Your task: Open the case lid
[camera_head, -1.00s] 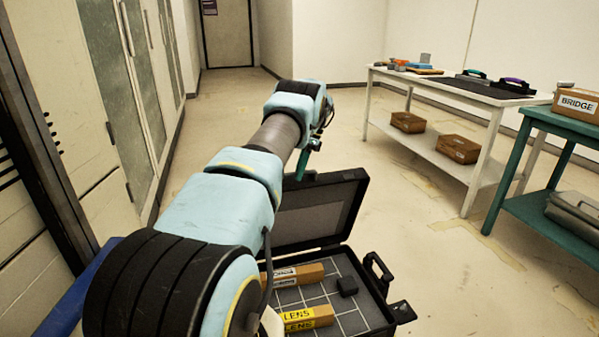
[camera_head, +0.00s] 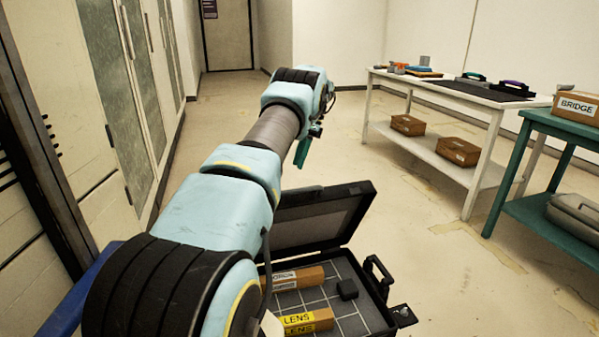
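The black case (camera_head: 378,318) stands at the bottom centre, partly behind my arm. Its lid (camera_head: 318,215) is raised at the far side and leans back, so the grid-lined inside shows. Two labelled boxes lie in it: a LENS box (camera_head: 308,321) and a second brown box (camera_head: 300,278), its label partly hidden. A small black block (camera_head: 347,289) sits to their right. My gripper (camera_head: 309,143) is beyond and above the lid, apart from it in the picture. It is small and partly hidden by my arm, so its opening is unclear.
A white table (camera_head: 440,84) with tools stands at the back right, brown boxes on its lower shelf. A teal table (camera_head: 555,124) with a BRIDGE box (camera_head: 577,107) is at the right edge. Cabinets (camera_head: 118,85) line the left. The floor between is clear.

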